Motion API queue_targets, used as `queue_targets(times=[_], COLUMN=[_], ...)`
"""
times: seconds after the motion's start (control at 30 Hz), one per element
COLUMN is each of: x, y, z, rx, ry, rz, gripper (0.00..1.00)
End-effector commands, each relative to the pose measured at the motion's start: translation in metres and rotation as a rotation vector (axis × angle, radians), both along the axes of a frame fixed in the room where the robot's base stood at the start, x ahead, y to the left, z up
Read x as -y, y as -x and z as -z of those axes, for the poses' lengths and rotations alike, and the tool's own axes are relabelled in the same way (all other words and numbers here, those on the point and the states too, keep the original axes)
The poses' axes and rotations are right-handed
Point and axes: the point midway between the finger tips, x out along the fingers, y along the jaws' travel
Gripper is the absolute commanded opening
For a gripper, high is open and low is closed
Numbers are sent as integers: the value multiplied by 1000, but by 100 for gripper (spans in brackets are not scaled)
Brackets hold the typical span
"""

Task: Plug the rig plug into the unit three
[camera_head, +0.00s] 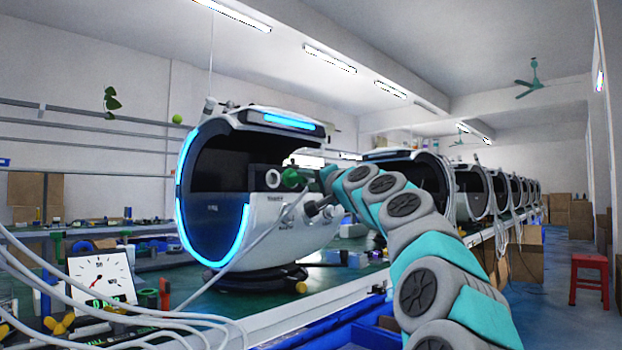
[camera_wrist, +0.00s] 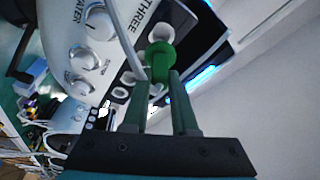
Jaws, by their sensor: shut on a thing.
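Unit three (camera_head: 285,215) is a white rounded machine with a dark screen and a lit blue rim; its side panel, lettered THREE, also shows in the wrist view (camera_wrist: 100,55). The rig plug (camera_head: 292,178) is green and trails a white cable. In the wrist view the plug (camera_wrist: 159,60) points at a white round socket (camera_wrist: 161,33) beside the lettering. My gripper (camera_head: 312,178) is shut on the plug, with its dark fingers (camera_wrist: 158,80) on either side. The plug's front end is close to or at the socket; I cannot tell whether it is inserted.
White knobs (camera_wrist: 100,22) stick out of the panel next to the socket. The white cable (camera_head: 250,245) runs down past the unit's front. A gauge (camera_head: 101,278) stands on the green bench at the left. More machines (camera_head: 470,193) stand in a row behind my arm.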

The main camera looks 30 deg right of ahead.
Motion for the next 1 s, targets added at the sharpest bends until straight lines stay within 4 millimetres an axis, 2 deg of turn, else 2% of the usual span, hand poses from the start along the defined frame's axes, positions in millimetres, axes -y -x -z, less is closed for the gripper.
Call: queue_targets(times=[0.63, 1.0], x=[-17, -20], y=[-45, -53], z=[0, 0], rx=[-2, 0], ry=[0, 0], rz=[-2, -1], gripper=[0, 0])
